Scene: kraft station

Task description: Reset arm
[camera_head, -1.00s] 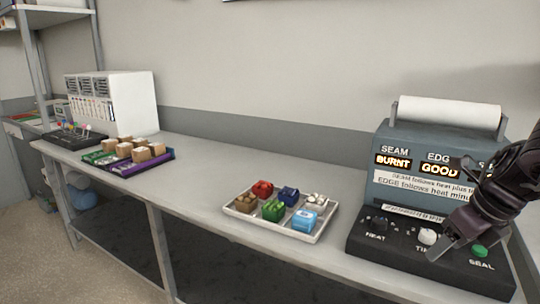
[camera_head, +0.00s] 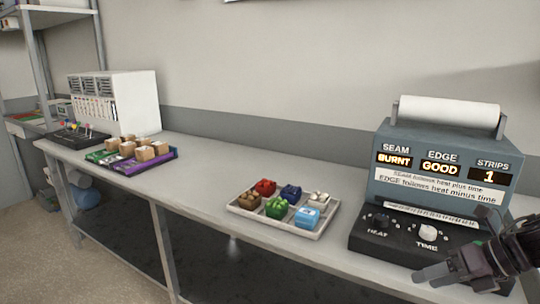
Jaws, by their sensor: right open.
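My right gripper (camera_head: 441,273) is low at the right edge, in front of the base of the sealing machine (camera_head: 410,160). It is open and holds nothing that I can see. My arm hides the right part of the base, where the seal button is. The machine's displays read SEAM "BURNT", EDGE "GOOD" and STRIPS "1". The HEAT knob (camera_head: 379,221) and the white TIME knob (camera_head: 428,231) show to the left of and above the gripper. My left gripper is not in view.
Further left are a purple and green tray (camera_head: 164,157) with brown boxes, a white cabinet (camera_head: 140,100) and a black panel with small levers (camera_head: 72,137). The table (camera_head: 212,178) is clear between the trays.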

